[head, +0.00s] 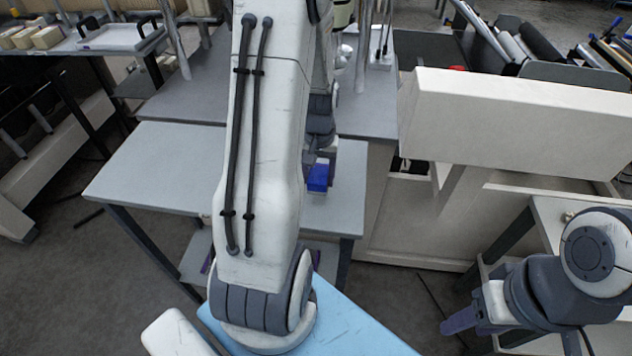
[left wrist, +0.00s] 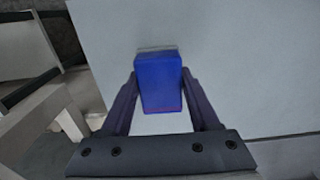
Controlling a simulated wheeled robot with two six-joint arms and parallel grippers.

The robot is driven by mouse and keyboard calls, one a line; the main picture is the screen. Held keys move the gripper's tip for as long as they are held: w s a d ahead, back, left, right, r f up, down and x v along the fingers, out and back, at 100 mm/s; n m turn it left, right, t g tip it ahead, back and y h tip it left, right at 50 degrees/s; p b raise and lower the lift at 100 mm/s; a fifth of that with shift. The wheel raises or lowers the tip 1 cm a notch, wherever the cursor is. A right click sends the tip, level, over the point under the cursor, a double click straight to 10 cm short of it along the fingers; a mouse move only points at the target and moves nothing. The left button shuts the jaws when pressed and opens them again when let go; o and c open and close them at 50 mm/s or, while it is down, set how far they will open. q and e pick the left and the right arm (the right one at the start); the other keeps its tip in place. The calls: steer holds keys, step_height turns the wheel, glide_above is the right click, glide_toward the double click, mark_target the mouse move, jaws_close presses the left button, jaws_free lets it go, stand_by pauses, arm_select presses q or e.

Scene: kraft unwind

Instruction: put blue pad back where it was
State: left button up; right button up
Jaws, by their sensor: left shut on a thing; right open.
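The blue pad (head: 318,177) is a small blue block in the middle of the head view, partly hidden by my left arm. My left gripper (left wrist: 158,95) is shut on the blue pad (left wrist: 159,80), with one finger on each side. The pad is over the grey table (head: 165,165); I cannot tell whether it touches the top. A thin grey strip shows at the pad's far end in the left wrist view. My right gripper (head: 460,322) is open and empty at the lower right of the head view.
A light blue surface (head: 350,325) lies at the bottom, near me. A large cream machine housing (head: 515,115) stands to the right of the grey table. A shelf with a white tray (head: 122,37) is at the far left. The left part of the grey table is clear.

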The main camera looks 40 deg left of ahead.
mark_target(316, 186)
arm_select(q)
steer(key=shift+a+f, duration=0.2)
steer(key=shift+a, duration=0.1)
step_height(316, 186, down, 4)
steer(key=shift+s+r+p, duration=0.1)
steer(key=shift+p, duration=0.5)
steer(key=shift+f, duration=0.2)
steer(key=shift+f, duration=0.15)
steer(key=o, duration=1.3)
